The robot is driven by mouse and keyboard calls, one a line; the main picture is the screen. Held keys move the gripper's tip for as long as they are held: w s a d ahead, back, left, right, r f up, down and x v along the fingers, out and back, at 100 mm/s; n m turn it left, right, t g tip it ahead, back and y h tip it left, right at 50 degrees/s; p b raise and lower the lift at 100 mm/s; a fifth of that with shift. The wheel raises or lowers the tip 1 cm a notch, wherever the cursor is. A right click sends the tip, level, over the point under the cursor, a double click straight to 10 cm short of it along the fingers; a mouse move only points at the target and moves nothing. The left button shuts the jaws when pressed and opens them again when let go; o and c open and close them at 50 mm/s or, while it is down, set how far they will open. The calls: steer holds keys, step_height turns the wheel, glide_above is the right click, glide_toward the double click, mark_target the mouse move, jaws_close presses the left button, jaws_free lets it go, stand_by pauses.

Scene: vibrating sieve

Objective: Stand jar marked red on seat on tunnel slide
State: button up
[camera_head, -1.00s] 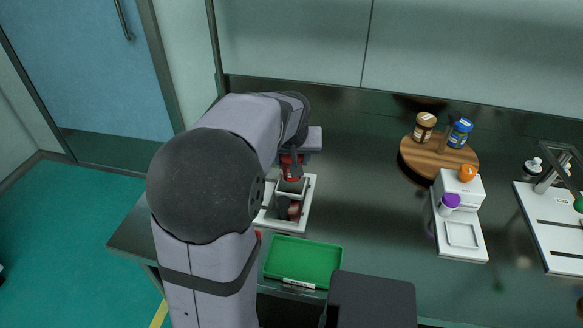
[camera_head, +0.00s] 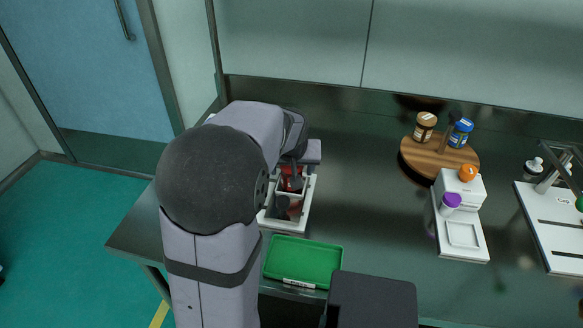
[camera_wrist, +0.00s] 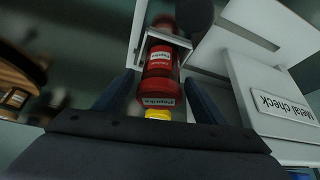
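The red jar (camera_wrist: 158,72) with a yellow top and white paprika labels stands between my two fingers in the wrist view. The jar's far end is inside a white square frame (camera_wrist: 184,42), which looks like the seat on the tunnel slide. In the head view, the red of the jar (camera_head: 292,182) shows at the back of the white slide unit (camera_head: 305,205), partly hidden by my arm. Whether the jar's base touches the seat is hidden.
A white "Metal check" panel (camera_wrist: 278,98) stands close to the right in the wrist view. A green tray (camera_head: 303,262) lies in front of the slide. A round wooden stand (camera_head: 420,158) with brown and blue jars is to the right, behind a white device (camera_head: 465,245).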

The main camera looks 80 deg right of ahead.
steer(key=shift+r, duration=0.1)
steer(key=shift+r, duration=0.2)
steer(key=v, duration=1.1)
steer(key=shift+a+r+p, duration=0.3)
steer(key=shift+p, duration=0.1)
steer(key=w+a+f+n+y, duration=0.1)
steer(key=w+a+f+n, duration=0.1)
steer(key=w+a, duration=0.4)
steer(key=w+a+f+n+y, duration=0.1)
steer(key=w+a+f+n, duration=0.2)
steer(key=w+a, duration=0.3)
steer(key=w+a+f+n+t+y, duration=0.1)
steer(key=w+a+f, duration=0.4)
steer(key=w, duration=0.5)
steer(key=shift+w+a+f+n+y, duration=0.15)
steer(key=shift+a+n+y, duration=0.3)
steer(key=shift+n, duration=0.35)
steer(key=s+a+f+n+g+y, duration=0.1)
steer(key=a+f+n, duration=0.3)
steer(key=a, duration=0.8)
steer(key=a+f+n+g+y, duration=0.1)
steer(key=a+f+n, duration=0.3)
steer(key=a, duration=0.9)
step_height(320, 180, up, 16)
steer(key=p, duration=1.6)
steer(key=shift+d, duration=0.15)
